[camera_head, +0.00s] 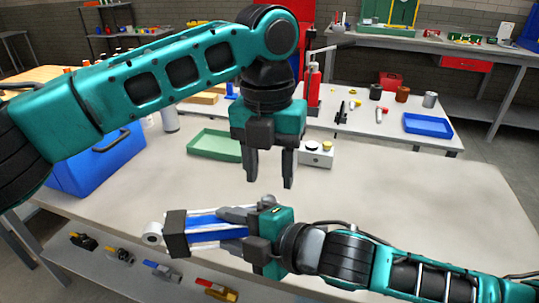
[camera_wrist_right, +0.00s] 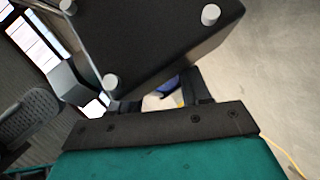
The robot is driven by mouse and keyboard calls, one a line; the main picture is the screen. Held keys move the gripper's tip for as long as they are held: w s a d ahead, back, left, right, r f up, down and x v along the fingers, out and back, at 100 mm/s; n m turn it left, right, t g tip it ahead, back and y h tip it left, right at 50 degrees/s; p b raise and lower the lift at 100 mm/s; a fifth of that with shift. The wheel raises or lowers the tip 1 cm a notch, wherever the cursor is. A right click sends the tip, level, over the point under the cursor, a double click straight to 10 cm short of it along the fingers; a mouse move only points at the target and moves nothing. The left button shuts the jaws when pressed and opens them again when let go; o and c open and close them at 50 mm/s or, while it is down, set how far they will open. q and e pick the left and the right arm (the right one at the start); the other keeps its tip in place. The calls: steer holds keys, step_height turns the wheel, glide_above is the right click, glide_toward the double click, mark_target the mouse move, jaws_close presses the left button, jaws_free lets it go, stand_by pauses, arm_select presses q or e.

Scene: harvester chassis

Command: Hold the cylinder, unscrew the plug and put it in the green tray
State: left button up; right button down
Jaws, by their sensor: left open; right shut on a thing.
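The cylinder (camera_head: 217,229) has a blue body, silver rods and a black end block (camera_head: 176,234). My right gripper (camera_head: 243,232) is shut on it and holds it roughly level near the table's front. In the right wrist view the black end block (camera_wrist_right: 150,45) with pale rod ends fills the top. A pale round piece (camera_head: 152,234) shows at the cylinder's left end; I cannot tell if it is the plug. My left gripper (camera_head: 270,181) is open, empty and pointing down, above and right of the cylinder. The green tray (camera_head: 208,146) lies behind, left of my left gripper.
A blue toolbox (camera_head: 100,160) stands at the table's left. A white box with knobs (camera_head: 317,155) sits behind my left gripper. The table's right side (camera_head: 430,190) is clear. A back table holds a blue tray (camera_head: 428,125) and small parts.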

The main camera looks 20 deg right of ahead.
mark_target(270, 198)
arm_select(q)
steer(key=shift+s+f, duration=0.1)
steer(key=shift+f, duration=2.85)
steer(key=shift+c, duration=0.2)
steer(key=shift+s+d, duration=0.15)
jaws_close()
steer(key=n, duration=0.6)
jaws_free()
steer(key=shift+o, duration=0.6)
